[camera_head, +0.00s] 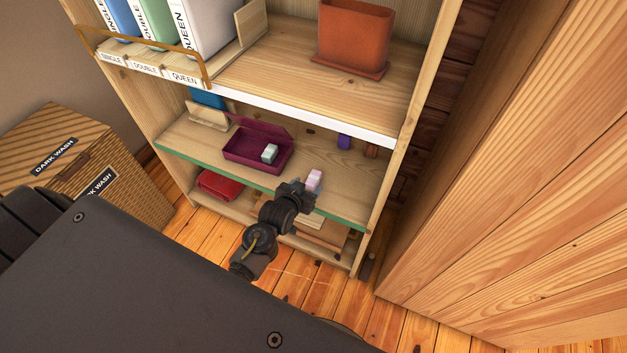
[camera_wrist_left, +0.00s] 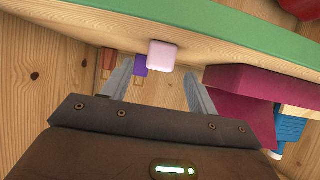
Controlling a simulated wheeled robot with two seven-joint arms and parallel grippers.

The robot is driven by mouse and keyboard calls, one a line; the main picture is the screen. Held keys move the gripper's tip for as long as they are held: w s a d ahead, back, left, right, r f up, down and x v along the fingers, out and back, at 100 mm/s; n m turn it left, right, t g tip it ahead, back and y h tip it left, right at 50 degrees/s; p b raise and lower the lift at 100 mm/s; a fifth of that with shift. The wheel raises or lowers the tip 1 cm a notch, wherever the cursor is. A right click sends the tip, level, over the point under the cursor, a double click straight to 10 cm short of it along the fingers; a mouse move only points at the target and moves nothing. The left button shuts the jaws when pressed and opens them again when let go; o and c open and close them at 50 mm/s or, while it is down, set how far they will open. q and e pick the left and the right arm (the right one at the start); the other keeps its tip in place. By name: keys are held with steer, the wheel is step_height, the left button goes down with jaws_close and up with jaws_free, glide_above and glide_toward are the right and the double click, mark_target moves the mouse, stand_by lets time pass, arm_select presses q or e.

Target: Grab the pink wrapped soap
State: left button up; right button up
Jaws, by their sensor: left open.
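The pink wrapped soap (camera_head: 314,179) is a small pale pink block on the green-edged middle shelf (camera_head: 345,172), near its front edge. My left gripper (camera_head: 303,188) reaches in from the front, close beside the soap, and partly hides its lower side. In the left wrist view the soap (camera_wrist_left: 163,55) lies between the line of the two open fingers (camera_wrist_left: 159,70), around their tips. The fingers are apart; I see no grip on the soap. My right gripper is not in view.
A purple item (camera_head: 344,142) and a brown one (camera_head: 371,150) are farther back. The shelf above (camera_head: 300,108) overhangs; a wooden wall (camera_head: 500,210) stands to the right.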

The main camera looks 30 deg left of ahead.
mark_target(310, 183)
arm_select(q)
steer(key=x, duration=0.4)
steer(key=shift+b, duration=0.35)
steer(key=shift+w+f, duration=0.1)
steer(key=shift+w, duration=0.15)
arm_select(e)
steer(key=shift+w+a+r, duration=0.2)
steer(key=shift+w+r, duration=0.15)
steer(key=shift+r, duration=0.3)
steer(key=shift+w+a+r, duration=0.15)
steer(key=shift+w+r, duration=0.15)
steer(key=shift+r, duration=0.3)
arm_select(q)
steer(key=c, duration=1.1)
